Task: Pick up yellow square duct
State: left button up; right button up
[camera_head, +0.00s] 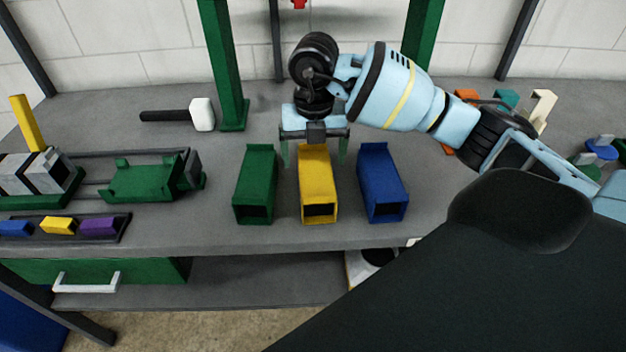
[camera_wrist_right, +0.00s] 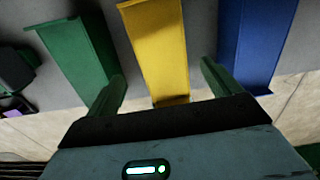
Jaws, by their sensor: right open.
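The yellow square duct (camera_head: 317,178) stands on the grey workbench between a green duct (camera_head: 256,184) and a blue duct (camera_head: 382,182). Its dark open end faces the front edge. My right gripper (camera_head: 315,158) is above the far part of the yellow duct, with one green finger on each side of it. The right wrist view shows the yellow duct (camera_wrist_right: 156,48) between the open fingers (camera_wrist_right: 164,90), with a gap on both sides. I cannot tell exactly how far down the fingers reach. My left gripper is not in view.
The green duct (camera_wrist_right: 78,58) and blue duct (camera_wrist_right: 254,42) stand close beside the fingers. A mallet (camera_head: 200,115) lies behind left. A green fixture (camera_head: 145,182) and a tray of small coloured blocks (camera_head: 112,238) are at left. Green posts rise at the back.

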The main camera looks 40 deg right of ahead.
aim_at(316, 173)
jog(key=shift+w+f, duration=0.1)
jog(key=shift+f, duration=1.2)
jog(key=shift+s+d+f, duration=0.1)
jog(key=shift+f, duration=1.2)
jog(key=shift+s+d+f, duration=0.1)
jog(key=shift+f, duration=1.15)
jog(key=c, duration=1.2)
